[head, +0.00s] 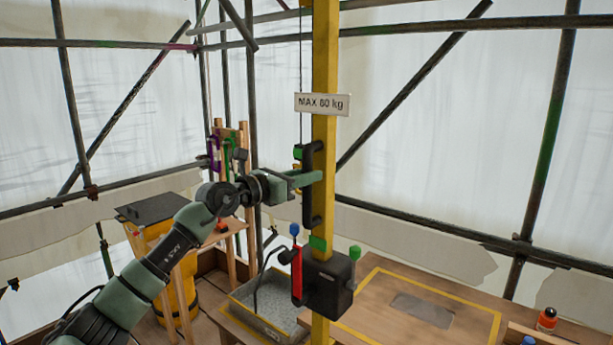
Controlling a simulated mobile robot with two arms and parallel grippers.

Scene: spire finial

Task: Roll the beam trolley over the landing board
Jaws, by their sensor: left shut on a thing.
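My left gripper (304,180) is shut on a black vertical handle (307,211) at the left side of a yellow post (323,150). The post bears a white sign reading "MAX 60 kg" (322,104). A cable runs down from above towards the handle. Below the handle, a black box (335,282) with a red lever (297,272) sits on the post. A wooden surface with a yellow outline (470,302), perhaps the landing board, lies at the lower right. I cannot make out the beam trolley; the post runs out of the top of the picture. My right gripper is not in view.
A grey-filled tray (268,310) stands low behind the post. At the left are a yellow barrel with a dark lid (160,208) and a wooden stand (228,228). An orange bottle (546,320) stands at the right. Scaffold tubes and pale sheeting enclose the place.

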